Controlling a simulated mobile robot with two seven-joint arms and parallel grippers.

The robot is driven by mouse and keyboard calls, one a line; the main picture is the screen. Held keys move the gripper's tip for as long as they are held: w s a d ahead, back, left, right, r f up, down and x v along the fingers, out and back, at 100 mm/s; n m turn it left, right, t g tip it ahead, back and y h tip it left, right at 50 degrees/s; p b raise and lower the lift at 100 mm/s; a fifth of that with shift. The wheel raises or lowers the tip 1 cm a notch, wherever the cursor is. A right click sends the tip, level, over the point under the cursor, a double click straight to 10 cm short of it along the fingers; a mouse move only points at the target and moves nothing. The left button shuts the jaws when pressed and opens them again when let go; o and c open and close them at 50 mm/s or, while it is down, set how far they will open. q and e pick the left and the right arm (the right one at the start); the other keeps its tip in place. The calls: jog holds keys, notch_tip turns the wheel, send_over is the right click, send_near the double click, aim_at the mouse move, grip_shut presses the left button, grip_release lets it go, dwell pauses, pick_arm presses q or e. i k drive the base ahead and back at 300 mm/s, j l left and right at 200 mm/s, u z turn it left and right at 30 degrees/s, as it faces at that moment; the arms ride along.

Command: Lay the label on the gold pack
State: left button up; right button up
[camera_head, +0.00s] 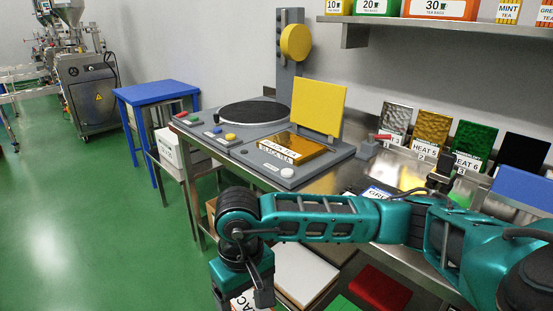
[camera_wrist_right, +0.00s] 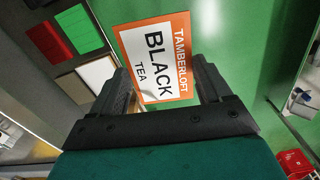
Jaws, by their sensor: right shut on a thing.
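The gold pack (camera_head: 302,145) lies flat in a grey station on the steel bench, in front of a raised yellow plate. A white strip with dark lettering shows at its front edge. My right gripper (camera_wrist_right: 160,68) is shut on the label (camera_wrist_right: 155,45), an orange and white sheet reading "TAMBERLOFT BLACK TEA". In the head view the right gripper (camera_head: 250,292) hangs low in front of the bench, well apart from the gold pack. Only a corner of the label (camera_head: 238,303) shows there. My left gripper is not in view.
A dark round plate (camera_head: 254,113) sits left of the pack. The raised yellow plate (camera_head: 318,108) stands behind it. Foil sample stands (camera_head: 432,127) line the bench at right. A shelf (camera_head: 440,24) with boxes overhangs. A blue table (camera_head: 158,92) stands at left.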

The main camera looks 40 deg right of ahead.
aim_at(291, 143)
jog(key=i+j+z, duration=0.1)
jog(key=i+z, duration=0.25)
jog(key=i, duration=0.15)
jog(key=i+j+z, duration=0.3)
jog(key=i, duration=0.15)
